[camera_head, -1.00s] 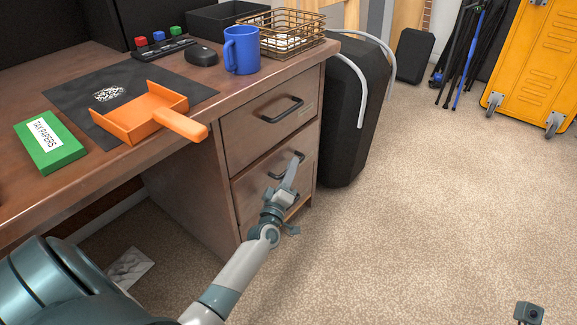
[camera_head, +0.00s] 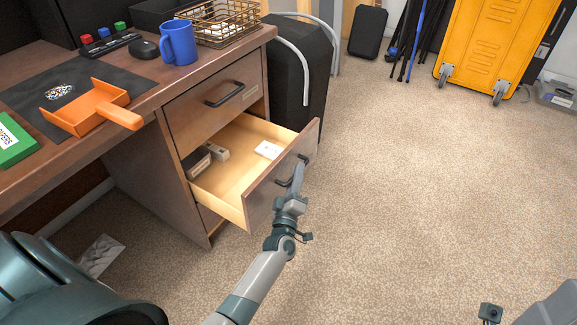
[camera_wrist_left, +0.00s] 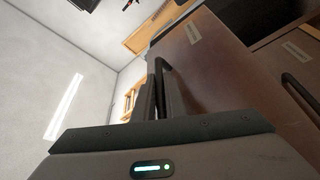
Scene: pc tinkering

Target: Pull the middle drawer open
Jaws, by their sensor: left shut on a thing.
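The middle drawer (camera_head: 262,200) of the wooden desk stands well open, below the closed top drawer (camera_head: 209,103). Its front panel is tilted in view toward the lower right, and its pale inside shows. My left gripper (camera_head: 298,180) is shut on the dark bar handle (camera_head: 284,183) of this drawer. In the left wrist view the gripper (camera_wrist_left: 155,100) closes around the handle (camera_wrist_left: 167,88), beside the brown drawer front (camera_wrist_left: 205,75). In the drawer lie a dark box (camera_head: 195,163), a small grey item (camera_head: 216,152) and a white card-like item (camera_head: 268,150).
On the desk stand a blue mug (camera_head: 179,43), a wire basket (camera_head: 222,22), an orange dustpan (camera_head: 95,107) and a green box (camera_head: 14,141). A black case (camera_head: 300,70) stands right of the desk. The carpet (camera_head: 420,200) at the right is clear.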

